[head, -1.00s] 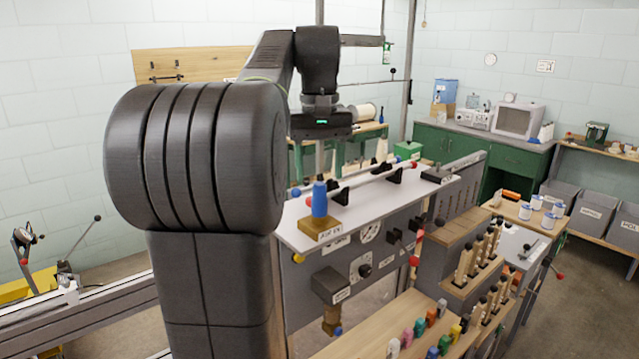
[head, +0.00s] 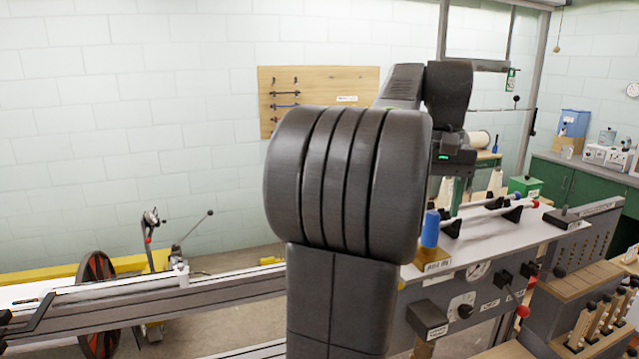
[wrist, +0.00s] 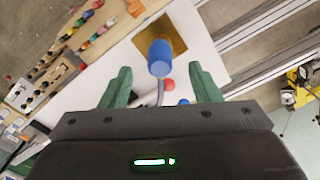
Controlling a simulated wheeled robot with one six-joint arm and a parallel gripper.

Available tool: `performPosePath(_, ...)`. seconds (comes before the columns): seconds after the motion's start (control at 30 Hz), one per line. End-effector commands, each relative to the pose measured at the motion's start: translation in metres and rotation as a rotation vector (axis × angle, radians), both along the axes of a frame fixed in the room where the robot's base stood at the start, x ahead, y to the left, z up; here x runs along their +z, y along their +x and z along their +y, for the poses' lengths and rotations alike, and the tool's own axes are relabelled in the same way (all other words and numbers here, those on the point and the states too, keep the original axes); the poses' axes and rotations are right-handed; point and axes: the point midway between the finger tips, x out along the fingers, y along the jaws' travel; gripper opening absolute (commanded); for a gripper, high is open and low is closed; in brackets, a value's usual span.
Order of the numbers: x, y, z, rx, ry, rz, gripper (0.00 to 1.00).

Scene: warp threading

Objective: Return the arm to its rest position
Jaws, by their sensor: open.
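My arm (head: 348,190) stands large in the head view, with its wrist above the white-topped machine. The fingertips are hard to make out in the head view.
The white machine top (head: 475,248) carries rods on black holders. A long rail bench (head: 220,295) with a dark red wheel (head: 97,300) lies to the left. A wooden tool board (head: 340,85) hangs on the wall. A green cabinet (head: 580,185) stands at the right.

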Motion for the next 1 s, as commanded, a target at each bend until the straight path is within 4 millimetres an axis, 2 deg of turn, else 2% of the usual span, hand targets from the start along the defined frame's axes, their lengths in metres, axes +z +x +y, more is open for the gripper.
performPosePath(0.1,-0.018,-0.001,0.000,0.000,0.001,0.003,0.56)
performPosePath(0.27,-0.037,-0.001,0.000,0.000,0.000,0.001,0.56)
performPosePath(0.4,-0.025,0.000,0.000,0.000,0.000,-0.002,0.56)
performPosePath(0.77,-0.024,0.000,0.000,0.000,0.000,-0.001,0.56)
performPosePath(0.87,-0.026,0.000,0.000,0.000,0.000,-0.001,0.56)
performPosePath(1.0,-0.040,-0.001,0.000,0.000,0.000,0.001,0.56)
